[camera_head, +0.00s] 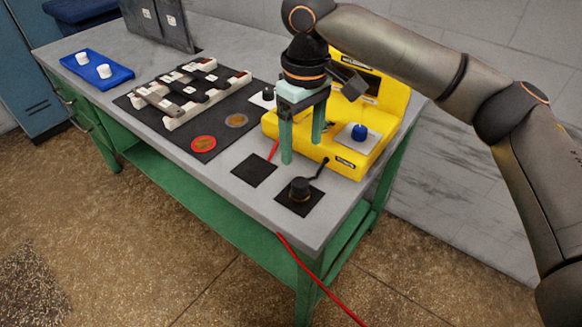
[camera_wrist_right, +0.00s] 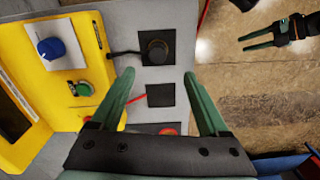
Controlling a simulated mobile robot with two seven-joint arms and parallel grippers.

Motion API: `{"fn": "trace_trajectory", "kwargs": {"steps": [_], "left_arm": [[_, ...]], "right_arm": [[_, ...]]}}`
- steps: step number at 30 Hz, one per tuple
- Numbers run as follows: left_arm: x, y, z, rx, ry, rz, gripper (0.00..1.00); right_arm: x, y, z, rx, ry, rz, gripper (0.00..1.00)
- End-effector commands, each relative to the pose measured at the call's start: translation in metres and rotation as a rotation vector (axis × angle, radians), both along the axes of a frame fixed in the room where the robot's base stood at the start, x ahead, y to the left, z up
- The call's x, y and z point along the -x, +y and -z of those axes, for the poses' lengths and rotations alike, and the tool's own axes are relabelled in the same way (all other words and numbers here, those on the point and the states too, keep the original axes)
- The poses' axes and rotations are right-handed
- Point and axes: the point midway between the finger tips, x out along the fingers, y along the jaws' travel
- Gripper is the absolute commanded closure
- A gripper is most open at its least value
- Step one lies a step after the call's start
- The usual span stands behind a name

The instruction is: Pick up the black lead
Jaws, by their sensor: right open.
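The black lead's plug (camera_head: 300,188) is a dark round knob standing on a black square pad at the table's front right corner. A short black cable (camera_head: 318,171) runs from it to the yellow unit (camera_head: 345,150). In the right wrist view the plug (camera_wrist_right: 157,48) lies beyond the fingertips. My right gripper (camera_head: 302,152) is open and empty, pointing down above the table, beside the yellow unit and behind the plug. In the right wrist view its green fingers (camera_wrist_right: 160,75) are spread. My left gripper (camera_wrist_right: 245,42) shows small at the upper right there, apparently open and empty, away from the table.
An empty black pad (camera_head: 254,171) lies left of the plug. A red cable (camera_head: 305,268) hangs over the table's front edge. The yellow unit has a blue knob (camera_head: 359,132). A black mat (camera_head: 222,128) with white-and-dark parts and a blue tray (camera_head: 97,72) are farther left.

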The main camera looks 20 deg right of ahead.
Motion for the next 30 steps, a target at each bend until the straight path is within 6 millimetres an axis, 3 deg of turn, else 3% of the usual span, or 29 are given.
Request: {"fn": "trace_trajectory", "kwargs": {"steps": [5, 13, 22, 30], "left_arm": [[0.007, 0.0, 0.006, 0.0, 0.015, 0.0, 0.5], [0.016, -0.002, 0.017, 0.001, 0.041, 0.005, 0.5], [0.014, -0.004, 0.017, 0.004, 0.036, 0.009, 0.5], [0.005, -0.007, 0.015, 0.006, 0.022, 0.014, 0.5]], "right_arm": [[0.001, -0.004, 0.004, 0.013, 0.004, 0.007, 0.22], [0.001, -0.004, 0.052, 0.012, 0.006, 0.006, 0.22], [0.0, -0.002, 0.078, 0.012, 0.003, 0.006, 0.22], [-0.001, 0.0, 0.116, 0.011, 0.003, 0.006, 0.22]]}}
